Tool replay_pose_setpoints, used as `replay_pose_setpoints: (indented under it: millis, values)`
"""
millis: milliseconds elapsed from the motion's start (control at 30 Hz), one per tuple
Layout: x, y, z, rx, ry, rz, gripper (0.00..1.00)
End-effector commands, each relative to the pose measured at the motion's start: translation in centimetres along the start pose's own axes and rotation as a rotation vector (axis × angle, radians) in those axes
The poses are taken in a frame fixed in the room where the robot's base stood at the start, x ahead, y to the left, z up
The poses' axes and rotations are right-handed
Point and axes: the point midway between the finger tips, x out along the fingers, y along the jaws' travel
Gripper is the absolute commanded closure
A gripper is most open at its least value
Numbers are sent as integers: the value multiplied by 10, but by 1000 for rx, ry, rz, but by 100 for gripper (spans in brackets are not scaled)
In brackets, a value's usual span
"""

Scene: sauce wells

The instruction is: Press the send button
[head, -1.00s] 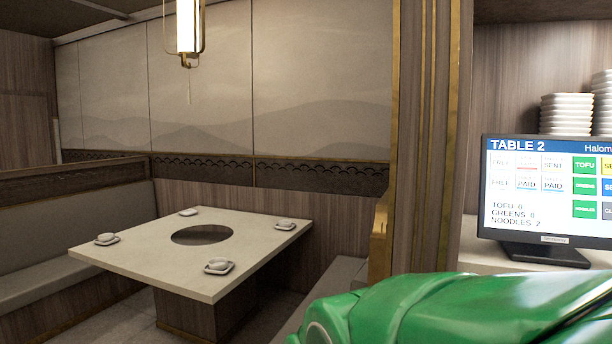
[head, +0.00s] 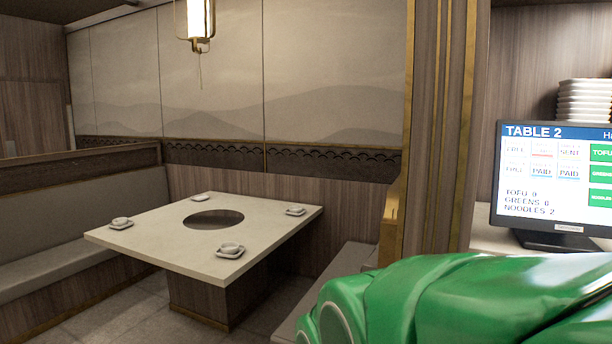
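A monitor (head: 556,180) stands on a counter at the right edge of the head view, its right part cut off. Its screen reads TABLE 2, with small tiles marked SENT and PAID, and TOFU 0, GREENS 0, NOODLES 2. Green buttons for TOFU (head: 601,152), greens and noodles show at the cut edge. No send button can be made out in the visible part of the screen. A green part of my own arm fills the lower right. My gripper is not in view.
A pale dining table (head: 150,235) with a round dark centre and several small white dishes stands in a booth. A grey bench (head: 60,255) runs along the left. A wood pillar (head: 440,130) stands between booth and counter. Stacked white plates (head: 585,100) sit behind the monitor.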

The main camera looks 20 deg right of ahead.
Motion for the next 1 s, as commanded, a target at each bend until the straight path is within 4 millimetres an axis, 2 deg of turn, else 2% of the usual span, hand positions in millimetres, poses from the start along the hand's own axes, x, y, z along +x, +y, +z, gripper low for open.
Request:
replay_pose_setpoints:
  millis: [33,300,367,1000]
  values:
    - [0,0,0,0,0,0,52]
    - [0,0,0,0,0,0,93]
    - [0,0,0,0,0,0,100]
    - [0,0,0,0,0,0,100]
